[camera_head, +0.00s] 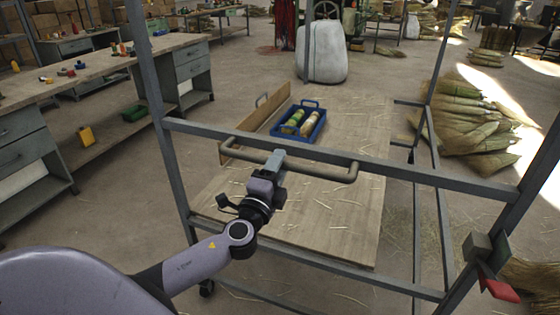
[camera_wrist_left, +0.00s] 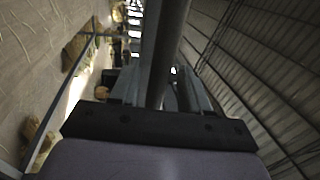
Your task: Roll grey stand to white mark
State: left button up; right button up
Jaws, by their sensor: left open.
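The grey stand (camera_head: 330,264) is a tall metal frame on wheels directly in front of me, with a wooden shelf (camera_head: 330,215) inside it. A grey handle bar (camera_head: 317,174) runs across its near side. My left gripper (camera_head: 275,160) is at the left half of this bar, its jaws open. In the left wrist view the bar (camera_wrist_left: 166,45) passes between the open fingers (camera_wrist_left: 165,90). The fingers do not look closed on it; whether they touch it I cannot tell. I cannot make out a white mark on the floor. My right gripper is out of view.
A blue crate (camera_head: 317,129) with bottle-like items sits on the stand's shelf. A red-handled clamp (camera_head: 498,288) is on the right post. Workbenches (camera_head: 110,60) line the left. A white sack (camera_head: 322,55) stands behind; broom bundles (camera_head: 465,115) lie right. Floor between bench and stand is clear.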

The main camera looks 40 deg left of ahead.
pick_arm(q)
jog(key=shift+w+a+r, duration=0.1)
jog(key=shift+w, duration=0.6)
grip_shut()
